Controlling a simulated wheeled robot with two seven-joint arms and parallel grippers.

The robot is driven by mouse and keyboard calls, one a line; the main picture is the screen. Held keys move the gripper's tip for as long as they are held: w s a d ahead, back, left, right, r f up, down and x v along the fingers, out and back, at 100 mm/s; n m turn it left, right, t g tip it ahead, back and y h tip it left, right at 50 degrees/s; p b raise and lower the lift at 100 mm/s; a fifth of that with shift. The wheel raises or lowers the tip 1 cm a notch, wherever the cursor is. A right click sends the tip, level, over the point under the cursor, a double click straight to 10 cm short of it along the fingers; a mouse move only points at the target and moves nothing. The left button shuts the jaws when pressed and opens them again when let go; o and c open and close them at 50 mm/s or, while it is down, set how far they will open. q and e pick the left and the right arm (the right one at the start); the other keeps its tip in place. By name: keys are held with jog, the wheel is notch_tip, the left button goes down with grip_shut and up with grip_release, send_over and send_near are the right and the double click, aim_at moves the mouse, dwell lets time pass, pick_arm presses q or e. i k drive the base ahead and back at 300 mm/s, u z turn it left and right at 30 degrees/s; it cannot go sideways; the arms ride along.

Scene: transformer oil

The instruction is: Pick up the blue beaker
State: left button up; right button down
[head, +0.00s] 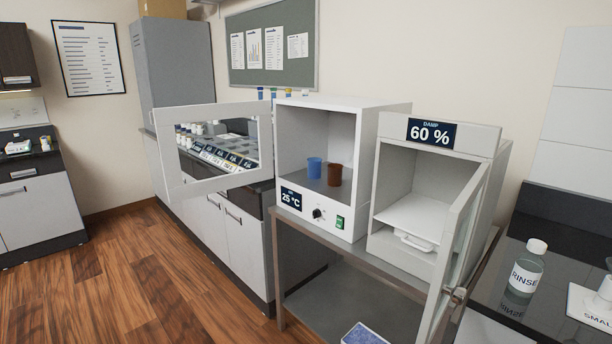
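The blue beaker (314,168) stands upright inside the open white cabinet marked 25 °C (343,113), on its dark floor. A brown beaker (334,175) stands close to its right in the same cabinet. The cabinet's framed door (178,114) is swung wide open to the left. Neither of my grippers shows in the head view.
A second cabinet marked 60 % (441,134) stands to the right, its glass door (461,235) open toward the front right. Both stand on a metal table (310,245). A rinse bottle (525,268) stands on the dark counter at right. Wooden floor (130,285) at left is clear.

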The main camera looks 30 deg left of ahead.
aim_at(315, 163)
jog(key=u, duration=1.75)
jog(key=i, duration=1.6)
